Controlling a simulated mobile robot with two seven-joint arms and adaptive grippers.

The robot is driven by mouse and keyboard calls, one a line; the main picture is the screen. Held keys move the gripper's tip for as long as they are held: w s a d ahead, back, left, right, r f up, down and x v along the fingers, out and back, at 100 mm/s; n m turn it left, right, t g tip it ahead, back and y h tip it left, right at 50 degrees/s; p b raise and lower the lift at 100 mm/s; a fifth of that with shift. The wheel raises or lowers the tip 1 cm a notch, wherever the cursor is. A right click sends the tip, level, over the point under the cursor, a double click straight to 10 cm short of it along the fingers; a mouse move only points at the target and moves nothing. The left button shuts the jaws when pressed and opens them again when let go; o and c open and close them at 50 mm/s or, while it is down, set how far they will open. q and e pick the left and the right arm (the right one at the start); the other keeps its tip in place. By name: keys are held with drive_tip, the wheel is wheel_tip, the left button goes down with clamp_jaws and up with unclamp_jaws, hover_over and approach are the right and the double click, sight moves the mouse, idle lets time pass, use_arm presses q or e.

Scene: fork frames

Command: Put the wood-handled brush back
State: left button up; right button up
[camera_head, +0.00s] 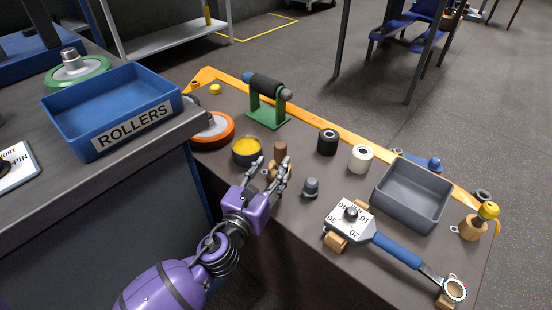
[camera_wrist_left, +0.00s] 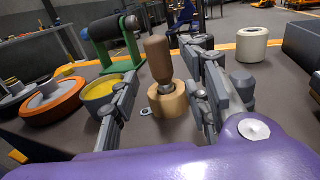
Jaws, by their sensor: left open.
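The wood-handled brush (camera_head: 280,151) stands upright with its brown handle up. In the left wrist view its handle (camera_wrist_left: 158,58) and metal collar rise from a pale round wooden holder (camera_wrist_left: 168,100); its bristles are hidden. My left gripper (camera_head: 272,172) is open and low over the bench. Its fingers show on either side of the brush and holder in the left wrist view (camera_wrist_left: 170,80). I cannot tell whether either finger touches them. My right gripper is not in view.
A yellow-filled tin (camera_head: 247,151) stands close left of my fingers, a grey knob (camera_head: 311,187) close right. Behind are a green roller stand (camera_head: 268,120), black roll (camera_head: 328,142) and white roll (camera_head: 360,158). A grey bin (camera_head: 413,195) and blue-handled tool (camera_head: 397,251) lie right.

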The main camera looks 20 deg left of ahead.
use_arm(q)
drive_tip(key=s, duration=0.8)
drive_tip(key=s+a+f+n+g+y, duration=0.1)
drive_tip(key=s+f+n+g, duration=0.2)
drive_tip(key=s+f+n, duration=0.6)
drive_tip(key=s+a+f+n+g, duration=0.2)
drive_tip(key=s+f+n+g, duration=0.2)
drive_tip(key=s+f+n, duration=0.45)
drive_tip(key=s+d+f+n+g, duration=0.1)
drive_tip(key=s+f+n, duration=0.3)
drive_tip(key=s+n, duration=0.5)
drive_tip(key=s+d+f+n+g, duration=0.1)
drive_tip(key=s+f+n+g, duration=0.2)
drive_tip(key=s+n, duration=0.6)
drive_tip(key=s+g, duration=0.1)
drive_tip(key=s, duration=0.3)
drive_tip(key=shift+s+d+f+h, duration=0.15)
drive_tip(key=shift+s+f+h, duration=0.15)
drive_tip(key=shift+s+f, duration=0.1)
drive_tip(key=shift+n, duration=0.25)
